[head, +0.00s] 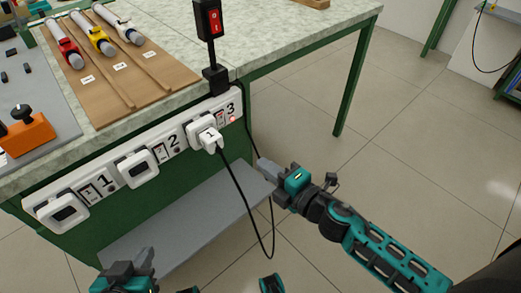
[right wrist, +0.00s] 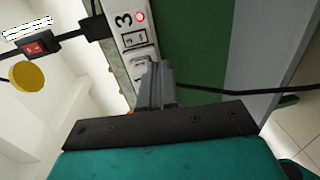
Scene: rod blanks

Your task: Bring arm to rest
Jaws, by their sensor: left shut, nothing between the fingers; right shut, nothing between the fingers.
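My right gripper (head: 264,166) is shut and empty in the head view. It is in front of the bench's green side, right of the power strip (head: 180,147) and apart from the white plug (head: 209,138) in socket 3. In the right wrist view its shut fingers (right wrist: 155,68) point toward the strip and overlap part of socket 3, whose red light glows. My left gripper (head: 128,270) is at the bottom edge of the head view, shut and empty, partly cut off by the frame.
A black cable (head: 240,190) hangs in a loop from the plug, close to my right gripper. A red switch (head: 213,20) stands above the strip. A wooden rack (head: 130,70) with rods lies on the bench. Open floor (head: 400,150) extends to the right.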

